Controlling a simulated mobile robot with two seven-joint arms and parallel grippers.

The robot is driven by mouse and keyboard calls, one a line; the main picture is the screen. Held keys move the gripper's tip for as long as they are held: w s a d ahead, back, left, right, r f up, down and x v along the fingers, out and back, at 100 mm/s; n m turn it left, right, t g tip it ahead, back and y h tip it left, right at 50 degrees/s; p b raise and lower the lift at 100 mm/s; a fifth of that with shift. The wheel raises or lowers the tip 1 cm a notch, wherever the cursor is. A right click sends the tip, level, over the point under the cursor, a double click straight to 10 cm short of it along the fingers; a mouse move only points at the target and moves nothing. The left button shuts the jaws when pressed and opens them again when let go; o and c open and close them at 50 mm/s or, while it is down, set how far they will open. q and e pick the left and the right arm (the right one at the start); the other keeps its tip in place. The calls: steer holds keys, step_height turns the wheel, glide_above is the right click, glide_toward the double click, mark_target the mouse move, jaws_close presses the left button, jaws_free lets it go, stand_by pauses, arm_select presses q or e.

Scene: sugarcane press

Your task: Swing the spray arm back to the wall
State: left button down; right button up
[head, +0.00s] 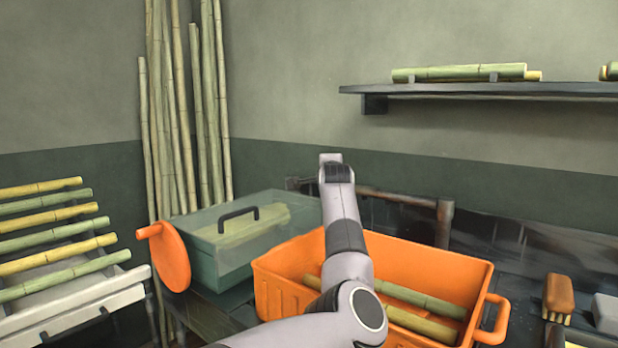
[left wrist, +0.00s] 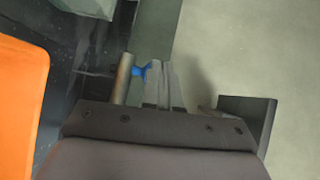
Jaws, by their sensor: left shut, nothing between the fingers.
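In the left wrist view a grey metal pipe (left wrist: 123,78) with a small blue fitting (left wrist: 141,71) stands beside my left gripper (left wrist: 165,68); I take it to be part of the spray arm. The fingers are shut and empty, just right of the blue fitting; I cannot tell whether they touch it. In the head view my left arm reaches up over the orange crate and its fingers are hidden. A brown pipe frame (head: 398,196) runs along the wall behind the arm; I cannot tell whether it belongs to the spray arm. My right gripper is not in view.
The orange crate (head: 455,263) holds cane pieces. Left of it are a green lidded box (head: 200,255) and an orange disc with a handle (head: 170,257). A brush (head: 558,293) lies at right. A wall shelf (head: 450,91) holds cane.

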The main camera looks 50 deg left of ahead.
arm_select(q)
steer(key=s+d+b, duration=0.1)
steer(key=s+d, duration=0.2)
steer(key=s, duration=0.4)
steer(key=shift+s+d+r, duration=0.15)
steer(key=shift+s+r, duration=0.05)
steer(key=shift+r, duration=0.2)
